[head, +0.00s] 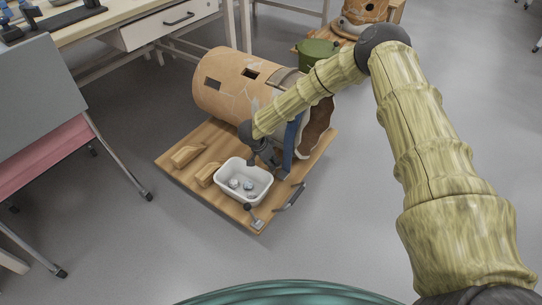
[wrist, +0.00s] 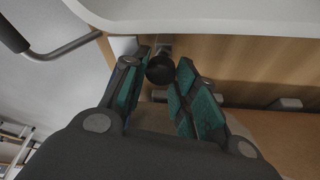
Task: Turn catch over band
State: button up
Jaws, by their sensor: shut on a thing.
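The blue band (head: 290,143) runs down near the end of a large clay vessel (head: 222,88) lying on its side on a wooden board (head: 180,156). My gripper (head: 281,173) is low at the foot of the band, beside the white tray. In the wrist view my gripper (wrist: 163,82) is shut on a round black knob (wrist: 160,70), which I take to be the catch; a pale metal piece shows behind it. In the head view my gripper hides the knob, and I cannot tell how the catch lies relative to the band.
The white tray (head: 221,179) holds several small pieces. A dark-handled bar (head: 291,197) and a knobbed metal plate (head: 257,223) are at the board's front edge. A chair (head: 50,120) stands left; floor in front is clear.

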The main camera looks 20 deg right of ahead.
jog(key=m+g+p, duration=0.1)
jog(key=m+p, duration=0.3)
jog(key=p, duration=0.1)
jog(key=shift+r+m+g, duration=0.2)
jog(key=shift+m+g, duration=0.1)
jog(key=shift+g, duration=0.1)
jog(key=m+p, duration=0.1)
jog(key=m, duration=0.1)
jog(key=m+g+p, duration=0.1)
jog(key=m, duration=0.1)
jog(key=shift+w+f+g, duration=0.15)
jog(key=shift+f+g, duration=0.05)
jog(key=shift+g, duration=0.1)
jog(key=shift+m+g+y+p, duration=0.35)
jog(key=shift+m+g+y, duration=0.05)
jog(key=shift+m, duration=1)
jog(key=shift+w, duration=0.1)
jog(key=o, duration=1)
jog(key=shift+o, duration=0.2)
jog(key=v, duration=1.2)
